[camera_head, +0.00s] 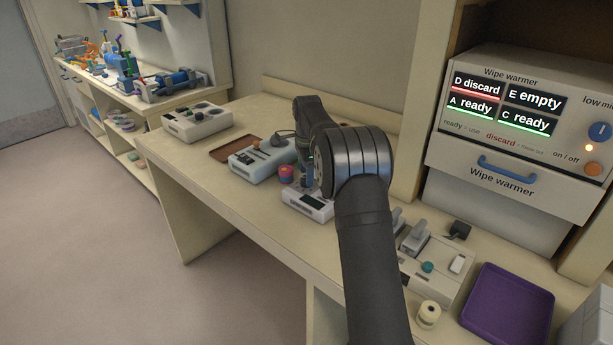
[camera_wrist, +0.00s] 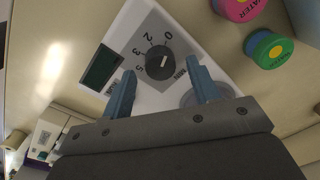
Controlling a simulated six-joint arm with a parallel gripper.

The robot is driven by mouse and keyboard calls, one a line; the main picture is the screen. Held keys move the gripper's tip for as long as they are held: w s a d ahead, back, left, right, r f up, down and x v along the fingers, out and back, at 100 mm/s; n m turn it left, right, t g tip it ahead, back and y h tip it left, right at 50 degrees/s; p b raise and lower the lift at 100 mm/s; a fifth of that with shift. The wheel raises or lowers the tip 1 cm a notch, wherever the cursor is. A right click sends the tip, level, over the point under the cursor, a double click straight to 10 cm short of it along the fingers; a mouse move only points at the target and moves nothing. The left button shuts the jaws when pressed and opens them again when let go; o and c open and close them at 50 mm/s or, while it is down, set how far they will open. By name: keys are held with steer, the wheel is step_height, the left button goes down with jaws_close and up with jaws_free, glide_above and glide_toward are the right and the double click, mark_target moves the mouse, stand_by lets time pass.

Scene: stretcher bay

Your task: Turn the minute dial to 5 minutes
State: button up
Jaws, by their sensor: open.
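The minute dial (camera_wrist: 158,62) is a round dark knob on a white timer box (camera_wrist: 205,22), with 0, 2, 3 and 5 printed around one side. A short white mark shows on the knob; I cannot tell exactly which number it points to. My gripper (camera_wrist: 160,68) is open, its two blue fingers on either side of the knob in the picture, with no clear contact. A dark display (camera_wrist: 101,67) sits left of the dial. In the camera_head view the timer box (camera_head: 308,204) stands on the bench, its dial hidden behind my arm.
Beside the timer stand a pink pot (camera_wrist: 240,8) and a green pot (camera_wrist: 268,48). On the bench are a pale blue device (camera_head: 262,160), a brown tray (camera_head: 232,148), a purple tray (camera_head: 508,305) and a wipe warmer (camera_head: 520,110). Bare bench lies in front of the devices.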

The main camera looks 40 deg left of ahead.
steer(key=shift+f, duration=0.8)
steer(key=c, duration=1)
steer(key=shift+o, duration=0.2)
